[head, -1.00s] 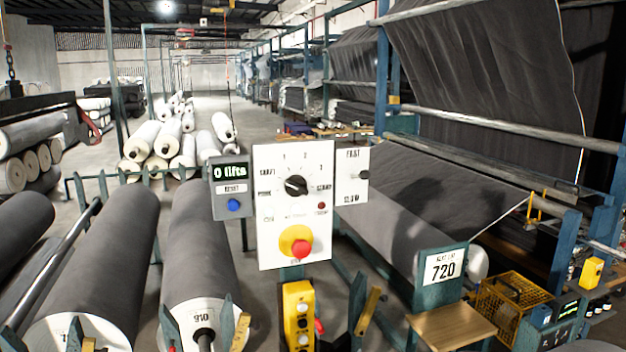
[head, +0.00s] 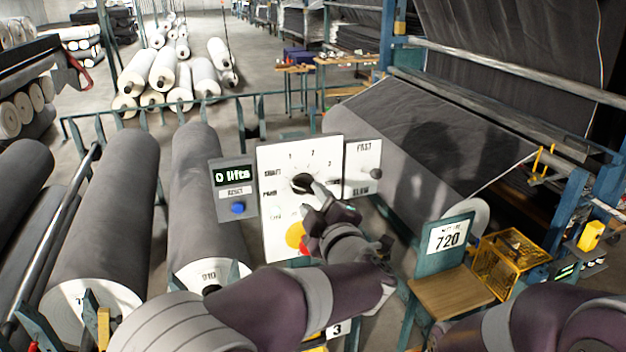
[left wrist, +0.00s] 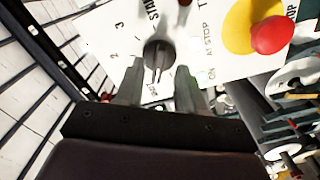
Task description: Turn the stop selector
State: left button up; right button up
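The stop selector is a round black knob (head: 300,183) with a bar grip on a white panel (head: 275,158) marked with numbers and words. It also shows in the left wrist view (left wrist: 158,54). My left gripper (head: 317,190) is at the panel, its fingers reaching to the knob's right side in the head view and partly covering it. In the left wrist view the two fingers (left wrist: 160,78) are apart, with the knob's bar between their tips. I see a gap beside the bar; contact is unclear. My right gripper is out of view; only its arm shows at bottom right.
A red button on a yellow disc (head: 294,234) sits below the knob, partly behind my left arm. A FAST/SLOW switch box (head: 362,163) adjoins on the right. A grey counter box (head: 234,190) with a blue button adjoins on the left.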

aim_at(303, 186)
pick_arm(q)
jog(key=shift+x, duration=0.8)
jog(key=shift+w+a+r+p, duration=0.1)
jog(key=shift+w+a+p, duration=0.15)
jog(key=shift+w+p, duration=0.1)
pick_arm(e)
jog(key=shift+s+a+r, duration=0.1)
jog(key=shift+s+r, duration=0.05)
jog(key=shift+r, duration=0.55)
pick_arm(q)
grip_shut()
jog(key=m+p, duration=0.2)
jog(key=m, duration=0.2)
jog(key=shift+m+p, duration=1.35)
jog(key=shift+m, duration=0.45)
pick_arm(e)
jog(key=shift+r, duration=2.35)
